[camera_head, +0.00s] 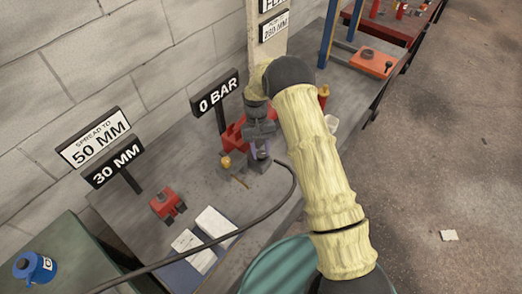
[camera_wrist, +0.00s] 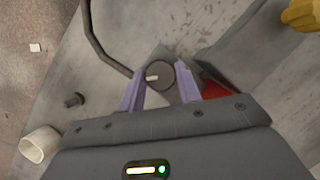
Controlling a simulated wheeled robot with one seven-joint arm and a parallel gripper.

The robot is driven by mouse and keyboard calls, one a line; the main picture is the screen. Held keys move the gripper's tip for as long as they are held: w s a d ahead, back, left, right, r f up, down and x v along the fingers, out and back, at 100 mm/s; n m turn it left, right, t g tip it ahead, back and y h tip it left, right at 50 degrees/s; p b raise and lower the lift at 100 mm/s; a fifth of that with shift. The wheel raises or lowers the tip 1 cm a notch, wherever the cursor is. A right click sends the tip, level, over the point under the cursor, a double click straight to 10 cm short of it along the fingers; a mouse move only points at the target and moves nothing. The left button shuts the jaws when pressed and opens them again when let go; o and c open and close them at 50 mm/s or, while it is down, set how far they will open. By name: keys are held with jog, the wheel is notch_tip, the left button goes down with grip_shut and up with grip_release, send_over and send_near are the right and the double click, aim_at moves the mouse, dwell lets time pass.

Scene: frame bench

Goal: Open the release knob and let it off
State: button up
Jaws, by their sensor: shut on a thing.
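The release knob (camera_wrist: 157,77) is a round dark grey knob with a white pointer mark, seen from above in the wrist view. My gripper (camera_wrist: 161,70) has its two purple fingers shut on it, one on each side. In the head view my gripper (camera_head: 261,150) reaches down to a grey block (camera_head: 259,166) on the bench; the knob cannot be made out there. The pressure sign (camera_head: 215,95) reads 0 BAR.
A black hose (camera_head: 286,195) curves from the block across the bench (camera_head: 140,220). Signs (camera_head: 93,136) read SPREAD TO 50 MM and 30 MM. A red tool (camera_head: 232,136) lies behind my gripper, a small red part (camera_head: 167,204) front left. A white cup (camera_wrist: 40,146) stands nearby.

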jog(key=n, duration=0.2)
jog(key=n+t+h, duration=0.1)
jog(key=n, duration=0.2)
jog(key=shift+a+h, duration=0.15)
jog(key=shift+h, duration=0.15)
jog(key=shift+n, duration=0.3)
jog(key=o, duration=1)
jog(key=shift+c, duration=0.2)
jog(key=b+v, duration=0.1)
jog(key=v, duration=1.6)
jog(key=shift+a+r, duration=0.15)
jog(key=shift+r, duration=0.05)
